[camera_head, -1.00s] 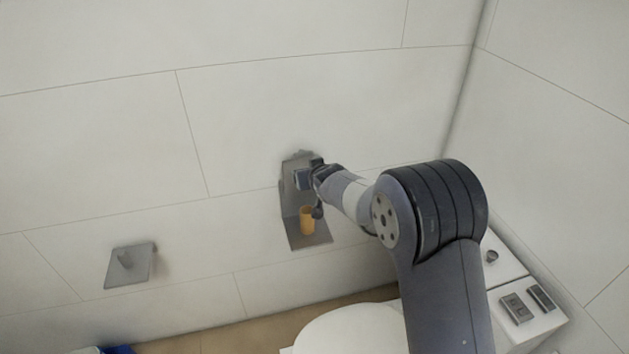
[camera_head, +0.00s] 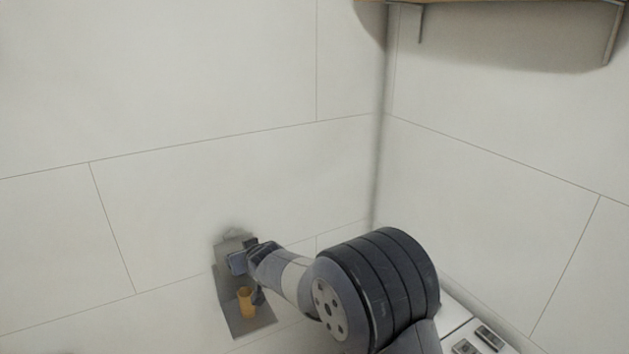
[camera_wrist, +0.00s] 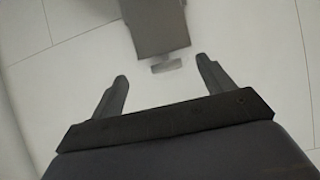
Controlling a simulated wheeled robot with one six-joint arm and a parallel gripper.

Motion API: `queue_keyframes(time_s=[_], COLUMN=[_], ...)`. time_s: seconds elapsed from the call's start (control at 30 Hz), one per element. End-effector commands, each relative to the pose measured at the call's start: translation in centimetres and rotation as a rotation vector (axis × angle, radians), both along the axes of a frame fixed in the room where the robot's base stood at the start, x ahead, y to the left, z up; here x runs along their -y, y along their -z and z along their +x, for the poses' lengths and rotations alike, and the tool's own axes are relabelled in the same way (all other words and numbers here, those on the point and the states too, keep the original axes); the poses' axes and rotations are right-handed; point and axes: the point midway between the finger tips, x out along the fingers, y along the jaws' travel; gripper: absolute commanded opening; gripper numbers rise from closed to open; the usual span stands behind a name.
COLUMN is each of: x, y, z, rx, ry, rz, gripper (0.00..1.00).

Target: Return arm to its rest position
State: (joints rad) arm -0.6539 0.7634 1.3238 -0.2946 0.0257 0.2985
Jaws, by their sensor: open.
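My gripper (camera_head: 240,262) is at the end of my arm in the head view, in front of the grey wall holder with a shelf (camera_head: 252,328). An orange cup (camera_head: 246,302) stands on that shelf, just below my gripper. In the wrist view my gripper (camera_wrist: 165,88) has its two dark fingers spread apart with nothing between them. A grey plate-like part (camera_wrist: 155,28), seemingly the wall holder, shows beyond the fingertips. The cup is not seen in the wrist view.
A wooden shelf (camera_head: 500,3) on metal brackets (camera_head: 420,22) hangs at the upper right. A white unit with grey buttons (camera_head: 489,338) stands low at the right. The wall above my arm is clear.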

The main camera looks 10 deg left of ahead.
Motion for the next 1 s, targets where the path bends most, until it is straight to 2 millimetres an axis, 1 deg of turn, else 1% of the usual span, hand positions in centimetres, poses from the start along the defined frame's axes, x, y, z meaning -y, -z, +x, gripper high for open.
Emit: queue_keyframes(time_s=[0.17,0.7,1.0], x=[-0.7,-4.0,-5.2], y=[0.6,3.7,5.0], z=[0.9,5.3,6.9], rx=[-0.001,-0.002,-0.002], ry=[0.000,0.000,0.000], rz=[-0.001,-0.001,-0.001], gripper=[0.76,0.76,0.76])
